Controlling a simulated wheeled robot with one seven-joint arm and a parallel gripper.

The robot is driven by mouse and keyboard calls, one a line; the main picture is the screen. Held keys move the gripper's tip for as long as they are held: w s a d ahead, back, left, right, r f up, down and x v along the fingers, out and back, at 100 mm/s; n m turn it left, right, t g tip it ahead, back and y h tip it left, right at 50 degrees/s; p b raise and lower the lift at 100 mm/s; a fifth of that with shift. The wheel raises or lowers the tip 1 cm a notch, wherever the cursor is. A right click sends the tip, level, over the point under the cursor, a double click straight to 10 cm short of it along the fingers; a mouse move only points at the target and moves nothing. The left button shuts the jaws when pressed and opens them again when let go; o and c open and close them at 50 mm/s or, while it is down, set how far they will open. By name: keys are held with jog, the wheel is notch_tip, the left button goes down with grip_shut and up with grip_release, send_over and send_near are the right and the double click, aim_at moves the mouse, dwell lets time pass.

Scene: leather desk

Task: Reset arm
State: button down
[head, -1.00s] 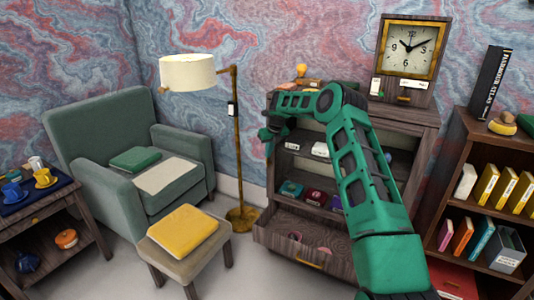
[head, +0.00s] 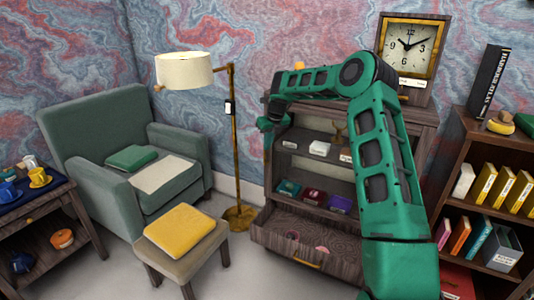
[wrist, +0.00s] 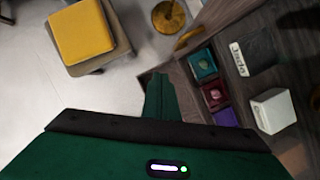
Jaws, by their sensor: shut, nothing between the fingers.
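My gripper (head: 267,133) hangs at the end of my green arm, in front of the left side of the wooden cabinet (head: 330,240) in the head view. In the wrist view my gripper (wrist: 160,92) shows as one narrow green form, its fingers together with nothing held. It is apart from the furniture, above the open drawer area. My arm bends over the cabinet top and hides part of its right side and shelves.
The cabinet's lower drawer (head: 305,248) is open. A floor lamp (head: 185,70) stands left of my gripper. A stool with a yellow cushion (head: 180,229), an armchair (head: 85,125) and a side table (head: 45,222) stand left. A bookshelf (head: 465,140) stands right. Bare floor lies in front.

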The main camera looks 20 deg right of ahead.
jog(key=s+d+r+n+g+h, duration=0.1)
jog(key=s+r+n, duration=0.4)
jog(key=s, duration=0.7)
jog(key=s+r+n+g+h, duration=0.1)
jog(key=s+r+n, duration=0.2)
jog(key=s+n, duration=0.6)
jog(key=s+d+r+n+g+h, duration=0.1)
jog(key=s+r+n, duration=0.35)
jog(key=s, duration=0.95)
jog(key=s+a+f+n+y, duration=0.1)
jog(key=s+n, duration=0.4)
jog(key=s, duration=0.8)
jog(key=s+a+f+n+g+y, duration=0.1)
jog(key=s+a+f+n, duration=0.2)
jog(key=s, duration=1.1)
jog(key=shift+a+f+n+y, duration=0.2)
jog(key=shift+n+y, duration=0.2)
jog(key=shift+n, duration=0.75)
